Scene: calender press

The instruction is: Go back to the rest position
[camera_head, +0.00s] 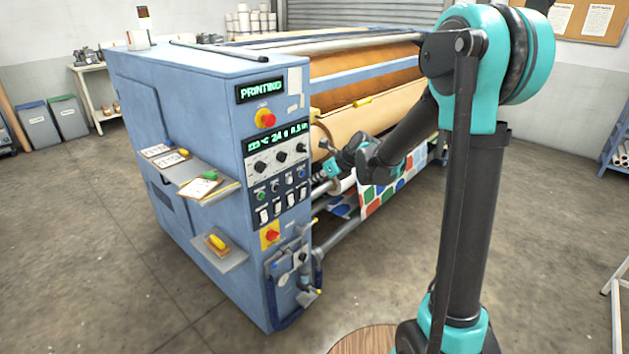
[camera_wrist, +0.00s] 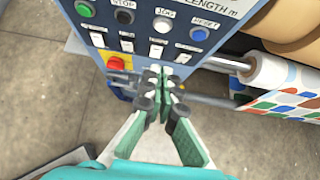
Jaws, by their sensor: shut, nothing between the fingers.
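My gripper (camera_head: 318,182) is at the end of my bent arm, in front of the press's control panel (camera_head: 277,165). In the wrist view my gripper (camera_wrist: 160,80) has its green-padded fingers together at the tips, with nothing held. It is in front of the lower part of the panel, close to the row of switches (camera_wrist: 157,48) and right of a red knob (camera_wrist: 117,90). I cannot tell whether the tips touch anything. The press (camera_head: 180,110) is a large blue machine with a "PRINTING" display (camera_head: 261,90). No rest position is marked in view.
Patterned printed fabric (camera_head: 385,190) hangs near my forearm, below the big rollers (camera_head: 365,100). A shelf with papers (camera_head: 205,187) and a lower shelf (camera_head: 218,250) jut out at the left. Valves and pipes (camera_head: 300,270) stick out below the panel. The floor (camera_head: 540,240) at right is open.

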